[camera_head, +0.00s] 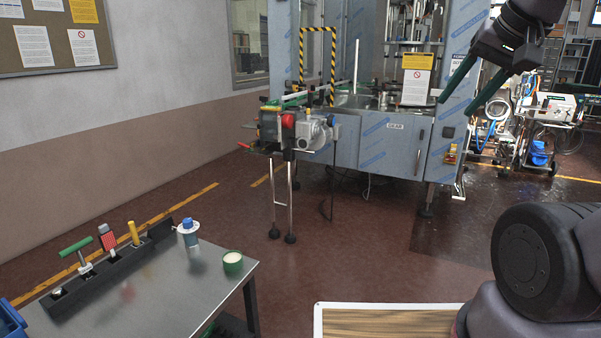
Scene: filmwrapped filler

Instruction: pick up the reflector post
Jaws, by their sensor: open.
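The reflector post appears to be the upright piece with a red, patterned face (108,238). It stands in a black rack (100,280) along the back left of the metal table, between a green T-handled piece (76,248) and a yellow post (133,233). Its lower end is hidden in the rack. My gripper (455,107) is at the upper right, with two green fingers spread apart and nothing between them. It is high up and far to the right of the rack, touching nothing.
On the metal table (190,285), a blue-capped bottle with a white collar (188,230) stands by the rack's right end. A green cup with pale contents (232,262) stands near the right edge. A blue bin (10,322) is at the lower left. Open floor separates the table from the machine (370,145).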

